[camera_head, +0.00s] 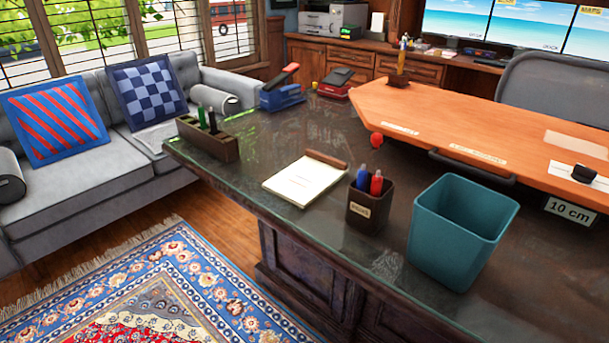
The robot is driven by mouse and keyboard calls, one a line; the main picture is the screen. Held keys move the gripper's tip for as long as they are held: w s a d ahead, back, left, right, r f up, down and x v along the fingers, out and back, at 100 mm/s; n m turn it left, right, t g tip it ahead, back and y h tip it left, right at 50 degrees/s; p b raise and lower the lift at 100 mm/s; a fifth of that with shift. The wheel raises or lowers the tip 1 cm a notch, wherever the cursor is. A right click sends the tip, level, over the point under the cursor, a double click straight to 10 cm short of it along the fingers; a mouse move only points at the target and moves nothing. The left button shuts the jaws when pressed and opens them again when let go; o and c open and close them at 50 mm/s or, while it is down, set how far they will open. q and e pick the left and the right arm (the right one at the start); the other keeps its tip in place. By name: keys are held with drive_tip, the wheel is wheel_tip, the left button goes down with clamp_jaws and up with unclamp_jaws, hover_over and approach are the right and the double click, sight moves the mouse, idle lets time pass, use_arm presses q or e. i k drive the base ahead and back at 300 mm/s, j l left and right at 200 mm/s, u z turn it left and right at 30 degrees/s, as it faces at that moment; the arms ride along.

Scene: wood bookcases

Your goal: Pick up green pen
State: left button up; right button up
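A green pen (202,117) stands upright in a dark wooden organizer (208,139) at the left end of the dark glass-topped desk. A black pen (212,122) stands beside it in the same organizer. The lower parts of both are hidden inside it. A dark brown pen cup (370,206) farther right on the desk holds a blue pen (362,176) and a red pen (376,183). Neither of my grippers shows in the head view.
A notepad (304,184) lies between the organizer and the pen cup. A teal bin (460,231) stands on the desk at the right. A blue stapler (282,93) is at the back edge, and a raised orange wood top (470,125) covers the back right. A grey sofa (60,195) and patterned rug (190,285) lie left.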

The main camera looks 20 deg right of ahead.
sight(202, 115)
drive_tip(key=i+j+u, duration=0.1)
drive_tip(key=i+j, duration=0.15)
drive_tip(key=i, duration=0.15)
drive_tip(key=i+j, duration=0.25)
drive_tip(key=i, duration=0.2)
drive_tip(key=u, duration=0.05)
